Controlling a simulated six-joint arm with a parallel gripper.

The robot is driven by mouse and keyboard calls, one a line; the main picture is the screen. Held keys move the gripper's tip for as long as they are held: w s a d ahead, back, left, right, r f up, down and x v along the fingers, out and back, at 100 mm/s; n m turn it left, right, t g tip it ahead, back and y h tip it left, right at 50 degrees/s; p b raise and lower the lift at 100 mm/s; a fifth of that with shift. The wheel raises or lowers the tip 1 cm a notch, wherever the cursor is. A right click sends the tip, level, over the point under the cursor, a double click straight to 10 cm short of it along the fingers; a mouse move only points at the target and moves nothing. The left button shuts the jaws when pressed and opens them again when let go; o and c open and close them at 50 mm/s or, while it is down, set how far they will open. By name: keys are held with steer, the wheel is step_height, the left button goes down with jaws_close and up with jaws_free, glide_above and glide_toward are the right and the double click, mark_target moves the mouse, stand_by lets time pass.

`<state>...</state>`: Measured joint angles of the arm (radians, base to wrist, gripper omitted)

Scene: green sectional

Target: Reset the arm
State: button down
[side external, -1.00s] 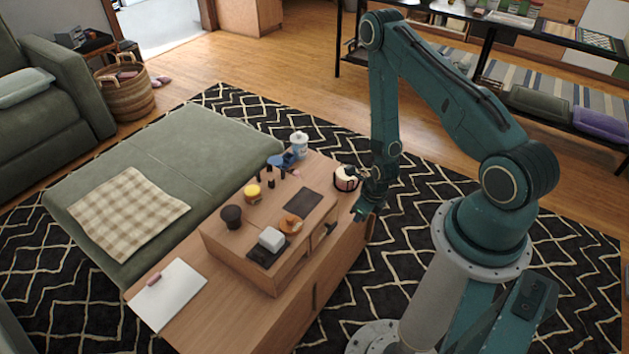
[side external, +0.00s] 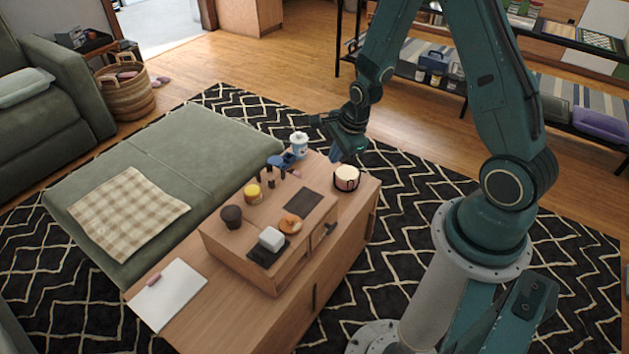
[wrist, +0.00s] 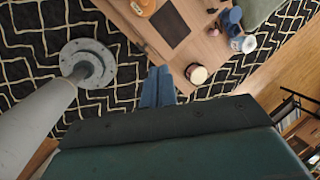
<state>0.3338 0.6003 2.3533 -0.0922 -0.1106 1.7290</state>
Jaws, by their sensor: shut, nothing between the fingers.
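My gripper (side external: 335,156) is raised in the side external view, above the far end of the wooden cabinet (side external: 235,322). Its two blue fingers point down and hold nothing. In the wrist view the fingers (wrist: 158,86) lie side by side, shut. A round cream and dark container (side external: 346,178) stands on the cabinet top close to the gripper in the picture. It also shows in the wrist view (wrist: 196,74), right of the fingers and apart from them.
A low drawer box (side external: 226,248) on the cabinet carries a dark cup (side external: 231,217), a white block (side external: 271,238) and a brown round item (side external: 291,223). A white and blue tub (side external: 299,145) stands at the far end. A green ottoman (side external: 170,150) and a shelf (side external: 455,85) are nearby.

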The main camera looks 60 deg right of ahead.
steer(key=s+a+r+n+t, duration=0.1)
steer(key=s+a+r+n, duration=0.15)
steer(key=r+n, duration=0.5)
steer(key=s+a+r+n, duration=0.1)
steer(key=a+r+n, duration=0.25)
steer(key=r, duration=0.75)
steer(key=s+a+r+n, duration=0.2)
steer(key=s+r+n, duration=0.3)
steer(key=s+n, duration=0.1)
steer(key=s+a+r+n+t, duration=0.1)
steer(key=s+a+r+n, duration=0.1)
steer(key=s+r+n, duration=0.3)
steer(key=s+n, duration=0.1)
steer(key=s, duration=0.3)
steer(key=shift+r+n, duration=0.25)
steer(key=shift+n, duration=0.05)
